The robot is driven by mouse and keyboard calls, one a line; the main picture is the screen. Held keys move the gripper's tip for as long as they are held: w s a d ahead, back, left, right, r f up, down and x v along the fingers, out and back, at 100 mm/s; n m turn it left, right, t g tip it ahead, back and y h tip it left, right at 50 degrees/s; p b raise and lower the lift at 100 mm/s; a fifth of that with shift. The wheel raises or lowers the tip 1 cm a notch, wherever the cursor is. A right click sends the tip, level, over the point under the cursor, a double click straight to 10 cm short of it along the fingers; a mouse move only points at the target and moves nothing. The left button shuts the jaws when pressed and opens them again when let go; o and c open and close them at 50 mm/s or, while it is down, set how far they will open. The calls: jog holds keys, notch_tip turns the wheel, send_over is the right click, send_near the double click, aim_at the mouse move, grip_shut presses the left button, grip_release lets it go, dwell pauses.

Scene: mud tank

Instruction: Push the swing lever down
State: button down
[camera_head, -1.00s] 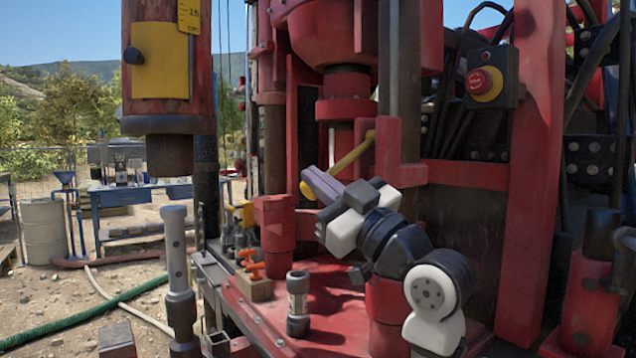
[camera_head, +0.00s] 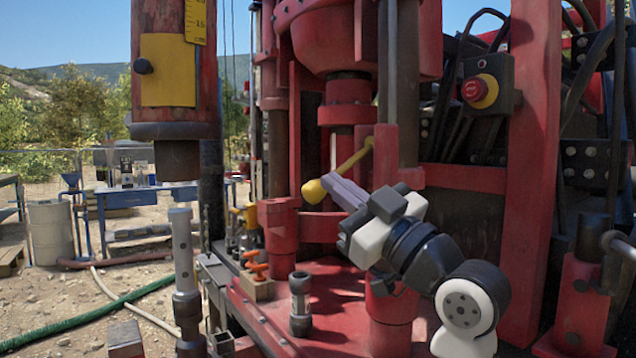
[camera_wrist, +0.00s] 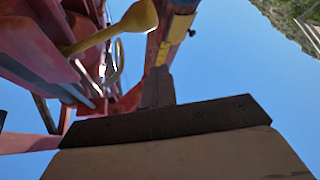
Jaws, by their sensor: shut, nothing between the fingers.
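The swing lever (camera_head: 345,166) is a yellow rod with a round yellow knob (camera_head: 314,191) at its lower left end, fixed to the red rig. It slopes down to the left. In the wrist view the knob (camera_wrist: 139,17) and rod show at the upper left. My gripper (camera_head: 328,180) is shut and empty, its grey fingers beside the knob, just to its right and overlapping the rod's lower part in the picture. In the wrist view the fingers (camera_wrist: 157,88) point up the picture, and I cannot tell whether they touch the lever.
Red columns and a red deck (camera_head: 340,290) surround the lever. A grey cylindrical piece (camera_head: 300,300) and orange-handled items (camera_head: 257,266) stand on the deck. A hanging red cylinder (camera_head: 172,60) is at the left. A red stop button (camera_head: 472,90) is at the upper right.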

jog(key=shift+d+r+b+v, duration=0.15)
jog(key=shift+r+v, duration=0.05)
jog(key=shift+v, duration=0.85)
jog(key=shift+d+r+b+v, duration=0.1)
jog(key=shift+r+b+v, duration=0.05)
jog(key=shift+v, duration=0.9)
